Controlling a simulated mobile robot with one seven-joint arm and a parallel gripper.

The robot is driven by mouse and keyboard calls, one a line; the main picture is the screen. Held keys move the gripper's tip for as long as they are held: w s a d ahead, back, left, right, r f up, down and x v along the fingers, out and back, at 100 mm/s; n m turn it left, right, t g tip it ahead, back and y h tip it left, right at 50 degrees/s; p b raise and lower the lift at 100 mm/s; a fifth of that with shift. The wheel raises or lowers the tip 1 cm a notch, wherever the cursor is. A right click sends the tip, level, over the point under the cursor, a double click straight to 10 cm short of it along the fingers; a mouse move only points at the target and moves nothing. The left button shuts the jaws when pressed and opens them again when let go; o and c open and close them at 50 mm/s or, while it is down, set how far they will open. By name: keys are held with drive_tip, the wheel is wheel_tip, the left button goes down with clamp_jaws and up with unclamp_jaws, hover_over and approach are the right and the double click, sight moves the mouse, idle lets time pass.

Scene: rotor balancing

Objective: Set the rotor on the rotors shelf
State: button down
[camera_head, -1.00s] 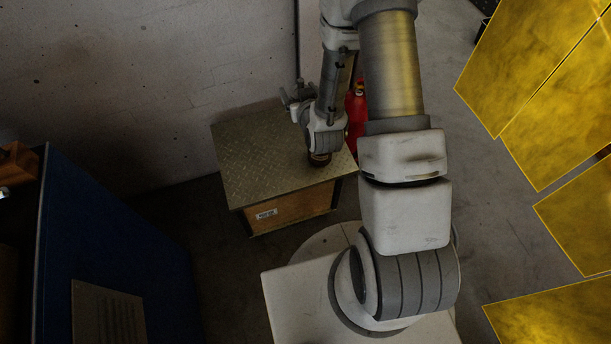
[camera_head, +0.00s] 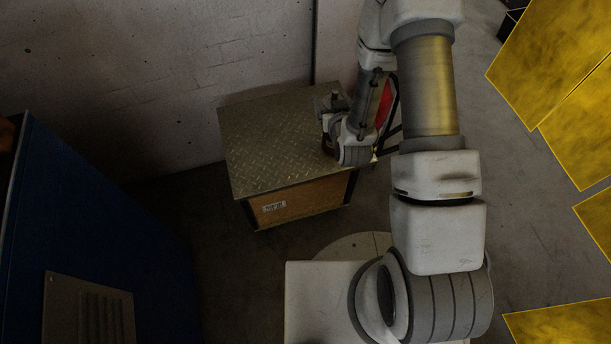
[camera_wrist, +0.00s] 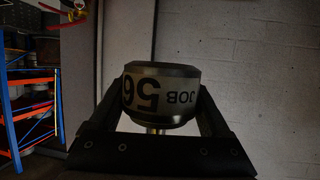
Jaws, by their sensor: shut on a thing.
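The rotor (camera_wrist: 158,92), a short round metal part with a pale band lettered "JOB" and "56" upside down, is between the two dark fingers of my gripper (camera_wrist: 160,98) in the wrist view. The fingers are shut on its sides, and a thin shaft shows below it. In the head view my gripper (camera_head: 327,138) is at the right part of a metal-topped box and is mostly hidden by my wrist. A shelf rack (camera_wrist: 30,95) with blue uprights and orange beams stands at the left in the wrist view. I cannot tell if it is the rotors shelf.
The box (camera_head: 268,140) has a tread-plate top, bare on its left, and a small label in front. A blue cabinet (camera_head: 100,215) stands at the lower left. Yellow panels (camera_head: 560,65) are at the right. A block wall (camera_wrist: 245,60) is behind. Open floor lies between cabinet and box.

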drive_tip(key=n+y+b, duration=0.2)
drive_tip(key=b, duration=0.8)
hover_over(302, 161)
wheel_tip(302, 161, down, 15)
drive_tip(key=shift+f+b, duration=1.85)
drive_tip(key=shift+f, duration=3.3)
drive_tip(key=shift+f, duration=0.15)
unclamp_jaws()
drive_tip(key=shift+g, duration=0.3)
